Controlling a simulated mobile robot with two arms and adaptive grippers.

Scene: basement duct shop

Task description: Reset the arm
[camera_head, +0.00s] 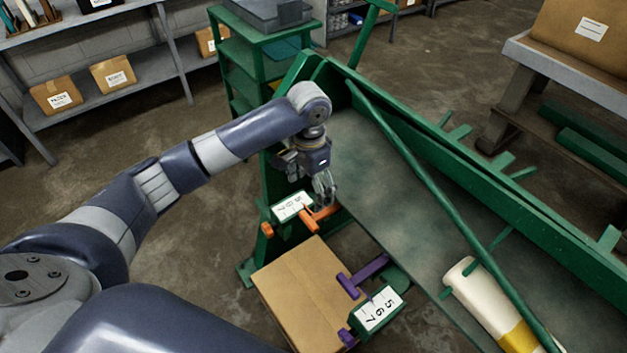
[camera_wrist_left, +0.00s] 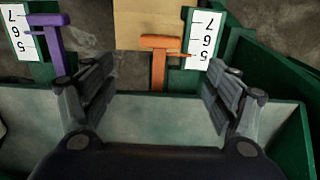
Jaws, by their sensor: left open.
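In the left wrist view the fingers of my left gripper (camera_wrist_left: 155,80) are spread apart with nothing between the pads. The orange lever (camera_wrist_left: 157,55) shows beyond the gap, its pointer by the 5 on a white scale (camera_wrist_left: 203,38). A purple T-shaped lever (camera_head: 362,275) sits farther right beside a second scale (camera_head: 378,307); in the wrist view the purple lever (camera_wrist_left: 58,48) is left of the fingers. My right gripper is out of view.
A cardboard box (camera_head: 300,290) stands below the levers. A long green bar (camera_head: 420,165) crosses the metal bed (camera_head: 385,180). A white and yellow cylinder (camera_head: 490,305) lies at the lower right. A green shelf cart (camera_head: 240,60) stands behind my left arm.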

